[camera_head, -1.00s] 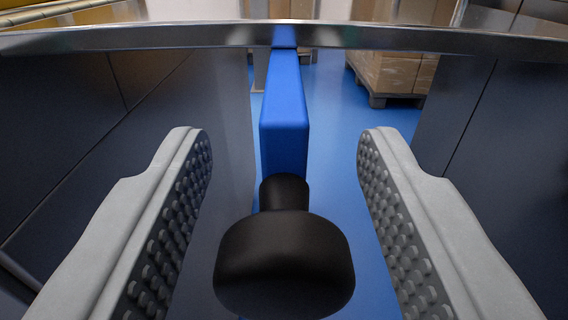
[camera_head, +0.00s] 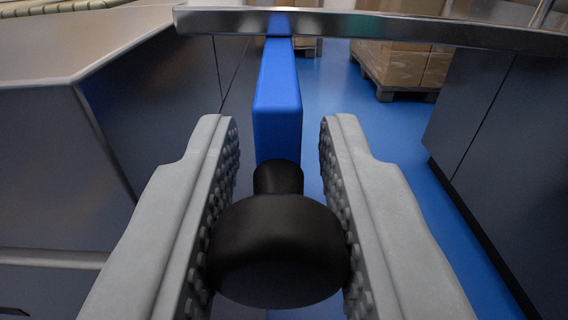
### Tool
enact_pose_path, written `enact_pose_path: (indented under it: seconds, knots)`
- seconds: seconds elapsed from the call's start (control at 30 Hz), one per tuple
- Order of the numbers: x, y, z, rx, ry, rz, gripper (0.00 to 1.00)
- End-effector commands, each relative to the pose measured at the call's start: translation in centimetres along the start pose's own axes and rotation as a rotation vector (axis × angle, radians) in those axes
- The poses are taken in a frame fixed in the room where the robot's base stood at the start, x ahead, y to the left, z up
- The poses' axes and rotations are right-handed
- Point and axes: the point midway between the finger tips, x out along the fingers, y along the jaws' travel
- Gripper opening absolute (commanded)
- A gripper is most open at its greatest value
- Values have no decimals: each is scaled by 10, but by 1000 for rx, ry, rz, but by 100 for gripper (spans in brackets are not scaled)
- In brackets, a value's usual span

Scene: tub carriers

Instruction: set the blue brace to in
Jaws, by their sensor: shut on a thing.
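The blue brace (camera_head: 278,95) is a long blue bar running away from me under a metal rail. Its near end carries a black knob (camera_head: 277,250) on a short black neck. My gripper (camera_head: 278,135) has grey fingers with studded pads on both sides of the knob. The fingers are shut on the knob, touching its left and right sides. The brace's far end meets the metal rail (camera_head: 370,27) at the top of the view.
Grey cabinets stand on the left (camera_head: 60,170) and right (camera_head: 515,150), with a metal counter edge at the upper left. Boxes on a pallet (camera_head: 400,68) stand farther back. Blue floor (camera_head: 345,100) shows open between the cabinets.

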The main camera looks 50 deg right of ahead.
Motion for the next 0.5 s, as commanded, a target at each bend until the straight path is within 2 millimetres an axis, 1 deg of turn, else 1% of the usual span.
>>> enact_pose_path:
  seconds: [0.03, 0.2, 0.5]
  knots:
    - [0, -10, 0, 0, 1, -5, 0]
    - [0, -24, -2, 0, 2, -3, 0]
    - [0, -25, -2, 0, 3, -3, 0]
